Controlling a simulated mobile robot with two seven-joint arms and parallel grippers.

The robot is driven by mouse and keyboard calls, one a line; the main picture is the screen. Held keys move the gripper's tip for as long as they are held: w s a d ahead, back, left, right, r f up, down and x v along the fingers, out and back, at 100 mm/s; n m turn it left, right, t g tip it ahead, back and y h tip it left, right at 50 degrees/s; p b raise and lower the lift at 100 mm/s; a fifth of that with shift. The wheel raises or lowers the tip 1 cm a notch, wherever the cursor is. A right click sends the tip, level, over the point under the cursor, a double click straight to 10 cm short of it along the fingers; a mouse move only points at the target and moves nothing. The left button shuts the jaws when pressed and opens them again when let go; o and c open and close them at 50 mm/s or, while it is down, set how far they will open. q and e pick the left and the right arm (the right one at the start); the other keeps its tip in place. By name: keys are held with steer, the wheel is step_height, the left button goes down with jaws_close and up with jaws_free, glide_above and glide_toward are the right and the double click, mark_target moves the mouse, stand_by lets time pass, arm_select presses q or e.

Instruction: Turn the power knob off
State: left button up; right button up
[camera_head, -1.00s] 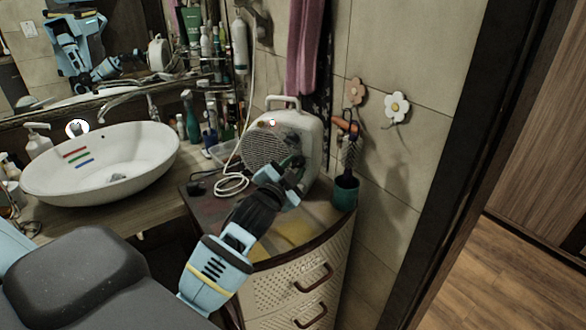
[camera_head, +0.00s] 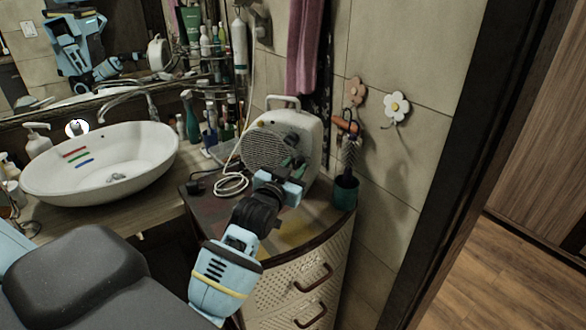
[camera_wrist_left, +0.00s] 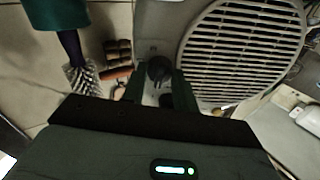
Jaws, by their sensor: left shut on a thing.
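The white heater (camera_head: 311,133), with a round grille and a top handle, stands on the cabinet. My left gripper (camera_head: 294,163) reaches its front at the lower right of the grille. In the left wrist view, the dark round power knob (camera_wrist_left: 159,68) sits between the fingertips beside the grille (camera_wrist_left: 245,48). The gripper (camera_wrist_left: 158,82) is shut on the knob. In the head view the fingers and wrist hide the knob. No red light shows on the heater's upper front. My right gripper is not in view.
A green cup with a brush (camera_head: 344,192) stands close to the right of the heater. A white cable (camera_head: 231,184) lies coiled on the left of the cabinet top. The white basin (camera_head: 58,184) and several bottles are farther left. The wall is behind.

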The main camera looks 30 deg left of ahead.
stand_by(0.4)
arm_select(q)
steer(key=o, duration=1)
steer(key=shift+s+d+b, duration=0.1)
steer(key=shift+s+d, duration=0.05)
steer(key=shift+s, duration=1.15)
steer(key=shift+s+d+b, duration=0.1)
steer(key=shift+s+d, duration=0.1)
steer(key=shift+s, duration=1.05)
steer(key=shift+s+d+b, duration=0.1)
steer(key=shift+s+d, duration=0.05)
steer(key=shift+s, duration=1.15)
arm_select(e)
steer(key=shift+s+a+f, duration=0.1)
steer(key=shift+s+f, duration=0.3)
